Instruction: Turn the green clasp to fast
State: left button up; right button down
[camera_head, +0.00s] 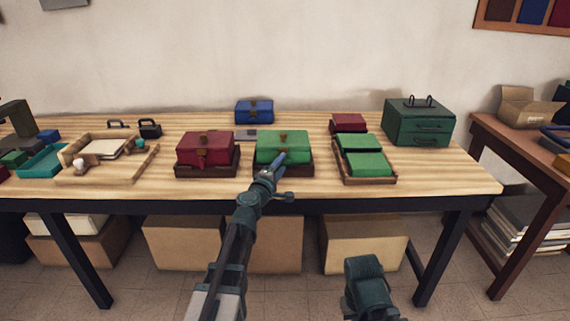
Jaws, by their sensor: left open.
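A green box (284,145) sits in a dark tray near the table's front edge, mid-table. A small brass-coloured clasp (283,139) shows on its front by the lid; it is too small to tell which way it is turned. My left gripper (277,164) is open, right in front of the green box and below the clasp. It hides part of the box's lower front, and I cannot tell if it touches the box. My right gripper is out of view; only part of my right arm shows at the bottom.
A red box (205,148) stands left of the green one, and a blue box (254,111) behind. A tray with green blocks (367,163) lies right. A green drawer chest (418,123) stands back right, and a wooden tray (107,176) lies left.

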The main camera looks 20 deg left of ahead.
pick_arm(q)
jog(key=shift+w, duration=0.25)
jog(key=shift+c, duration=0.3)
grip_shut()
